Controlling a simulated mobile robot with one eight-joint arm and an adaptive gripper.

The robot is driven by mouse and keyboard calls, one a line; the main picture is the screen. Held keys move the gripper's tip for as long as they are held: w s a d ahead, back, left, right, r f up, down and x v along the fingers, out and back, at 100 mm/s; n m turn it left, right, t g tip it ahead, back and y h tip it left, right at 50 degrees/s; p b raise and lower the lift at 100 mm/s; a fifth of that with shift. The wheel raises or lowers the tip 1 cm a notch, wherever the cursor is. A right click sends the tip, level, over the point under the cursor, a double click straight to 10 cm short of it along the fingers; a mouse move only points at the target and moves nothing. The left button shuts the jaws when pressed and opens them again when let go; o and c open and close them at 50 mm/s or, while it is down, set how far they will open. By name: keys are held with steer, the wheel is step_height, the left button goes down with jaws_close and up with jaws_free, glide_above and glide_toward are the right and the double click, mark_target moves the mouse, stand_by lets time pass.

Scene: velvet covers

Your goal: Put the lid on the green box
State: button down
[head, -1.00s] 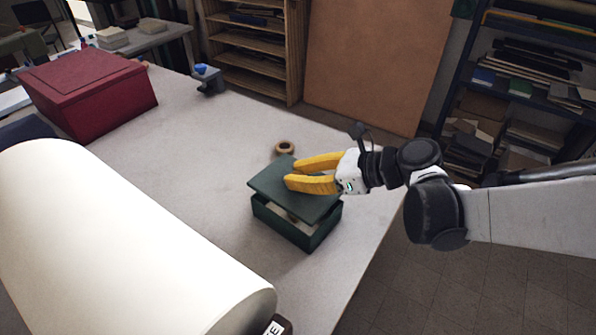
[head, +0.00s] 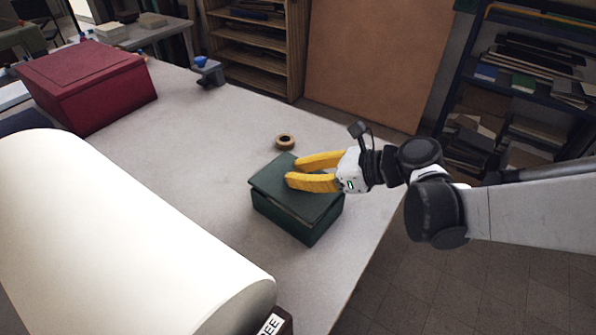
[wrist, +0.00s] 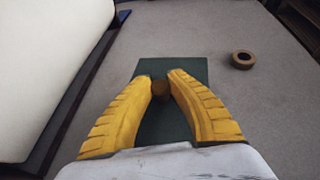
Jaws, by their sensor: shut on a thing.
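The green box (head: 282,220) stands on the table near its right edge. The lid (wrist: 165,125) also shows flat beneath the fingers there. The far right side of the box is partly hidden by my gripper.
A roll of tape (head: 285,141) lies just behind the box. A large white roll (head: 120,240) fills the left front, and a red box (head: 88,85) stands at the back left. A small blue-topped tool (head: 208,72) is at the far edge. The table between is clear.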

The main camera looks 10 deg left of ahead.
steer(key=shift+f+b, duration=0.8)
steer(key=shift+f, duration=0.15)
steer(key=c, duration=1.3)
jaws_free()
steer(key=v, duration=1.2)
steer(key=s+d+f+n+t+h, duration=0.1)
steer(key=s+d+n+h, duration=0.2)
steer(key=d+n, duration=0.3)
steer(key=s+d+f+n+t+h, duration=0.2)
steer(key=s+d+n+h, duration=0.1)
steer(key=d+n+h, duration=0.2)
steer(key=s+d+f+n+t+h, duration=0.1)
steer(key=s+d+n+h, duration=0.2)
steer(key=d+n, duration=0.4)
steer(key=shift+s+d+f+n+t+h, duration=0.15)
steer(key=shift+n+h, duration=0.25)
steer(key=shift+n, duration=0.2)
steer(key=shift+s+d+f+n+t+h, duration=0.15)
steer(key=shift+n+h, duration=0.25)
steer(key=shift+n, duration=0.2)
